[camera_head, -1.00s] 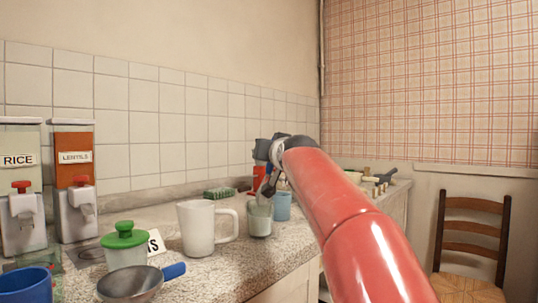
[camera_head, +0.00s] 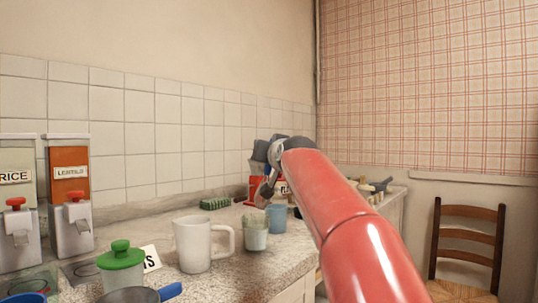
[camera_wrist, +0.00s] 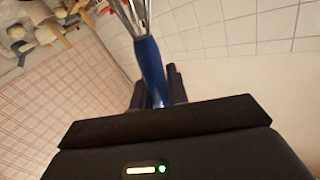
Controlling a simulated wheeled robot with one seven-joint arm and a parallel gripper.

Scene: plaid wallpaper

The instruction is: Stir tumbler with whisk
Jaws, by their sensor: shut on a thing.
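The whisk has a blue handle (camera_wrist: 150,68) and shiny metal wires (camera_wrist: 135,12) in the wrist view. My gripper (camera_wrist: 158,88) is shut on the handle. In the head view my gripper (camera_head: 268,160) is partly hidden by my red arm, and the whisk's metal end (camera_head: 264,194) hangs down, tilted, just above the tumbler's rim. The tumbler (camera_head: 255,235) is a small clear glass with pale contents, upright on the counter. It stands between a white mug and a blue cup.
The white mug (camera_head: 195,245) stands left of the tumbler, the blue cup (camera_head: 277,217) close behind it to the right. A green-lidded jar (camera_head: 121,270), blue-handled pan (camera_head: 135,296) and dispensers (camera_head: 70,190) are at left. A green sponge (camera_head: 215,203) and red box (camera_head: 255,187) lie behind.

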